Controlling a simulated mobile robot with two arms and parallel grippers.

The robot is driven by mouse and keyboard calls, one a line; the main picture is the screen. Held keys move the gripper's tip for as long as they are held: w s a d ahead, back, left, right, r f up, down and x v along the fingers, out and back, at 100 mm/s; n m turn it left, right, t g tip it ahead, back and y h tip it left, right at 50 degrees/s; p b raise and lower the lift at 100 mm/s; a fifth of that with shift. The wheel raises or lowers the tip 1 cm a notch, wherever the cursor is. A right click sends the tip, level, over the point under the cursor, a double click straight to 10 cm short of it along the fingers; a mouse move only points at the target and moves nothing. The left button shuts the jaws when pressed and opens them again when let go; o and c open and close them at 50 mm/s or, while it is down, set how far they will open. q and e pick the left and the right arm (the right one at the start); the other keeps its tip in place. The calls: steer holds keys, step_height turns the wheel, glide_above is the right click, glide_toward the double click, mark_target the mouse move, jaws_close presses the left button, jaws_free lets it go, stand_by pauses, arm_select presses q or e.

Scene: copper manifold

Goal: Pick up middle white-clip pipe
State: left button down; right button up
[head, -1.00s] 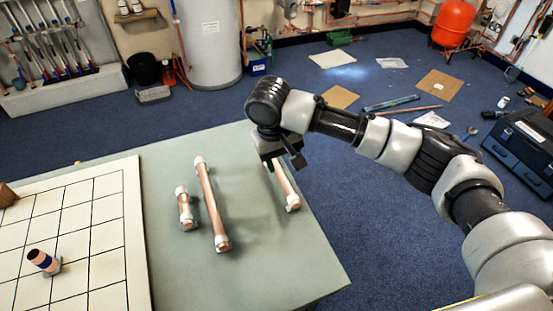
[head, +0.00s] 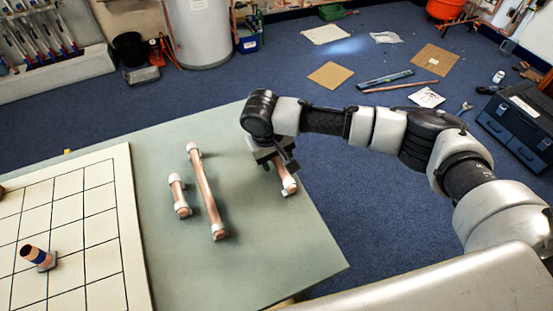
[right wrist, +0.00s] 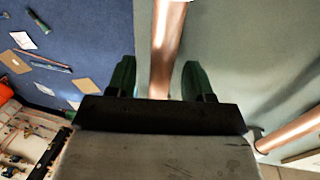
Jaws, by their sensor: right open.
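Three copper pipes with white end clips lie on the grey-green table. The short pipe (head: 179,196) is at left and the long pipe (head: 204,189) lies beside it. The right pipe (head: 289,184) is partly hidden under my right gripper (head: 282,165). In the right wrist view, my right gripper (right wrist: 158,80) is open, with a finger on either side of the right pipe (right wrist: 167,45). I cannot tell whether the fingers touch it. Another copper pipe (right wrist: 290,134) shows at the lower right of that view. My left gripper is not in view.
A white gridded board (head: 97,222) covers the table's left part, with an upright copper piece (head: 34,255) in a clip on it. The table (head: 260,245) is bare in front of the pipes. A black toolbox (head: 520,125) stands on the floor at right.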

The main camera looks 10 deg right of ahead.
steer(key=shift+w+d+f, duration=0.1)
steer(key=shift+f, duration=0.4)
steer(key=shift+c, duration=0.2)
jaws_close()
